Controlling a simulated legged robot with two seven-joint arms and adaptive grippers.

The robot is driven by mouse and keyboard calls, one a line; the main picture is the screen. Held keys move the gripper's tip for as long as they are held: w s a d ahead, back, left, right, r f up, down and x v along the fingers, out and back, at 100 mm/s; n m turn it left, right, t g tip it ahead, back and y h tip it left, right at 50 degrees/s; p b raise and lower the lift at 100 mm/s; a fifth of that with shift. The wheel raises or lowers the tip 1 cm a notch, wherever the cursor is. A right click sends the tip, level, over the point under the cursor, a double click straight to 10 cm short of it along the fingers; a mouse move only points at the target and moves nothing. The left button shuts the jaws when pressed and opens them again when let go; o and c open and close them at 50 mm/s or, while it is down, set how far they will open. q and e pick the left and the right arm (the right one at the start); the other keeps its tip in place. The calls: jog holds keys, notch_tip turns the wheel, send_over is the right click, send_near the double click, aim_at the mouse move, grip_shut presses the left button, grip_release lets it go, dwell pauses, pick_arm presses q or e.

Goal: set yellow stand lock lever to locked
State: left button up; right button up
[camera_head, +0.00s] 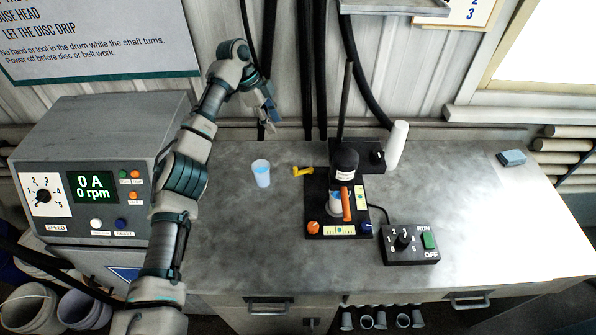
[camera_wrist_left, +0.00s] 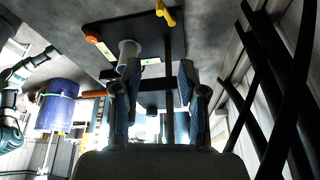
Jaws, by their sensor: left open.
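The yellow stand lock lever (camera_head: 302,171) is a short yellow piece at the left rear of the black stand base (camera_head: 318,208) on the grey bench. It also shows at the top of the left wrist view (camera_wrist_left: 166,14). My left gripper (camera_head: 268,117) hangs above and behind the lever, to its left in the head view, apart from it. In the left wrist view its two fingers (camera_wrist_left: 157,92) are spread with nothing held between them. The stand's upright rod (camera_head: 344,105) rises behind a dark motor head (camera_head: 343,162). My right gripper is not in view.
A pale blue cup (camera_head: 261,173) stands left of the lever. A white bottle (camera_head: 396,145) is right of the rod. A control box (camera_head: 408,244) sits front right, and an rpm console (camera_head: 95,170) at left. The bench's right side is mostly clear.

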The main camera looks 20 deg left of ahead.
pick_arm(q)
notch_tip(320, 180, down, 4)
jog(key=a+b, duration=0.2)
send_near(295, 168)
jog(key=x, duration=0.2)
jog(key=a+b+x, duration=0.1)
jog(key=x, duration=0.4)
jog(key=shift+w+f, duration=0.3)
jog(key=shift+f, duration=0.3)
jog(key=shift+d+f+b, duration=0.4)
jog(key=shift+d+f, duration=0.55)
jog(key=shift+f, duration=0.2)
jog(key=shift+d+f, duration=0.1)
jog(key=shift+d, duration=0.35)
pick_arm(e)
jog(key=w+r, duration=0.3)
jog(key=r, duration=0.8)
pick_arm(q)
jog(key=shift+a, duration=0.55)
grip_shut()
jog(key=shift+a+f, duration=0.1)
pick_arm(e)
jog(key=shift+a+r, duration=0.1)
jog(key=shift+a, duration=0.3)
